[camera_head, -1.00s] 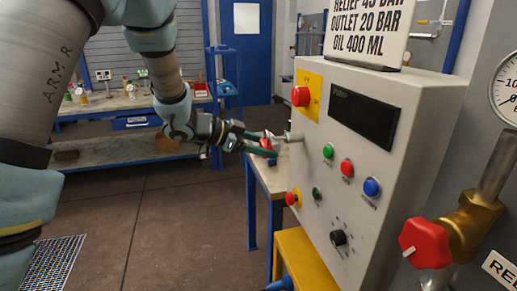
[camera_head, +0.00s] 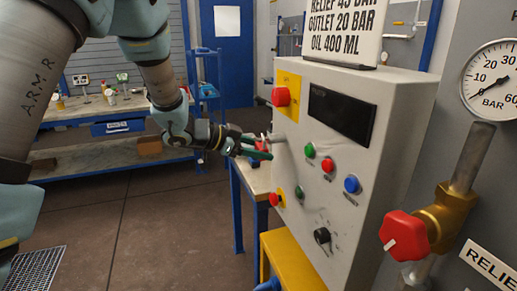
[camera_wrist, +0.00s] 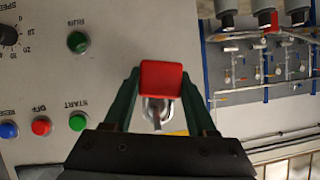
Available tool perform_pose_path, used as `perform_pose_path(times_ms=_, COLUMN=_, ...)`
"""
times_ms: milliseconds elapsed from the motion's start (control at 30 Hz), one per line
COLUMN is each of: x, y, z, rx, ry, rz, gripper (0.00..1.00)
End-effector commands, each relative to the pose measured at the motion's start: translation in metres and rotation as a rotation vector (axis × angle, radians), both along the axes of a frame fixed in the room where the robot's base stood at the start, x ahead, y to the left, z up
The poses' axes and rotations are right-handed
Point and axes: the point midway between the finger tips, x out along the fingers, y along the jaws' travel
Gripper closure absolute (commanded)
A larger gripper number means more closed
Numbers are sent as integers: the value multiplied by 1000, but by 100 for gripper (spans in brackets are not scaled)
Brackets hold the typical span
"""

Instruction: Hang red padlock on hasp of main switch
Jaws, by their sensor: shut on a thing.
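The red padlock (camera_wrist: 161,78) is held between the two green fingers of my gripper (camera_wrist: 160,88) in the wrist view. Its metal shackle (camera_wrist: 154,112) points down in that picture, toward my palm. In the head view my gripper (camera_head: 254,150) is beside the left side of the grey control box, with a bit of the red padlock (camera_head: 262,146) showing. A grey metal hasp (camera_head: 275,137) sticks out from the box by the padlock, below the main switch, a red knob (camera_head: 281,96) on a yellow plate. Whether the shackle is around the hasp I cannot tell.
The control box (camera_head: 350,190) has several coloured buttons and a black dial. A red valve handle (camera_head: 403,236) and a gauge (camera_head: 492,80) stand at the right. A workbench (camera_head: 100,108) is at the back left. The floor between is clear.

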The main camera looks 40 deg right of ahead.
Motion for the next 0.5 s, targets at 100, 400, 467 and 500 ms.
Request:
perform_pose_path(times_ms=100, x=0, y=0, z=0, rx=0, ry=0, rz=1, gripper=98)
perform_pose_path(times_ms=400, x=0, y=0, z=0, rx=0, ry=-1, rz=0, gripper=98)
perform_pose_path(times_ms=467, x=0, y=0, z=0, rx=0, ry=-1, rz=0, gripper=98)
perform_pose_path(times_ms=500, x=0, y=0, z=0, rx=0, ry=-1, rz=0, gripper=41)
